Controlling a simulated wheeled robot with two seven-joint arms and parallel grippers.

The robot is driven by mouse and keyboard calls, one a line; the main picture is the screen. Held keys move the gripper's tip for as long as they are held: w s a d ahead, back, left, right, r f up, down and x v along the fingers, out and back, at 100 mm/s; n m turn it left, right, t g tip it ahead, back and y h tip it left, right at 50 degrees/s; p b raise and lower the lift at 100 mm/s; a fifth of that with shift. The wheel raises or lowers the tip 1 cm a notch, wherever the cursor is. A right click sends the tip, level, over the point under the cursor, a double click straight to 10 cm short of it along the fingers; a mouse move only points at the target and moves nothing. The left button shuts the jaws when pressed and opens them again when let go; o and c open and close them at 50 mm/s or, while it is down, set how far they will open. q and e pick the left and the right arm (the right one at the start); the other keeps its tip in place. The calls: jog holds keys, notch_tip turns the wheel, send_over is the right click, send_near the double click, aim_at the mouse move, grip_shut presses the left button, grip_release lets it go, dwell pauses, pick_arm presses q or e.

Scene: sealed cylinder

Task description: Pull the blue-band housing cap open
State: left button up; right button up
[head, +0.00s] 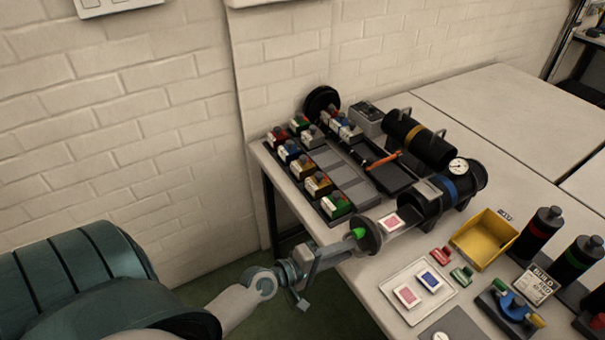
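The blue-band housing (433,194) is a black cylinder lying on the table, with a blue ring and a round gauge (458,166) near its far end. Its dark round cap (371,237) stands apart from the near end. A clear sleeve holding a red-and-white card (393,221) shows between cap and housing. A green handle (358,233) sits on the cap's outer face. My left gripper (346,246) reaches in from the left, and its fingers appear closed at the green handle; the fingertips are small and partly hidden. My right gripper is out of view.
A yellow-band cylinder (420,139) lies behind. A rack of coloured blocks (313,180) stands left. The rear tables look clear.

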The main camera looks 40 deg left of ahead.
pick_arm(q)
jog(key=b+v, duration=0.5)
jog(key=v, duration=1.1)
jog(key=shift+s, duration=0.15)
jog(key=s+a+f+m+g+y, duration=0.1)
jog(key=s+a+f+m+g, duration=0.1)
jog(key=f, duration=1)
jog(key=s+a+f+m+g+y, duration=0.1)
jog(key=s+a+f+g+y, duration=0.1)
jog(key=f, duration=0.9)
jog(key=s+a+f+m+g+y, duration=0.1)
jog(key=s+f+m+g, duration=0.1)
jog(key=f, duration=1)
jog(key=s+d+f+m+g, duration=0.3)
jog(key=s+d+f+m, duration=0.2)
jog(key=s+f, duration=0.7)
jog(key=s+d+f+m+g+y, duration=0.1)
jog(key=s+d+f+m+g, duration=0.3)
jog(key=s+f, duration=0.8)
jog(key=d+f+m, duration=0.1)
jog(key=m, duration=0.1)
jog(key=shift+m+g, duration=0.3)
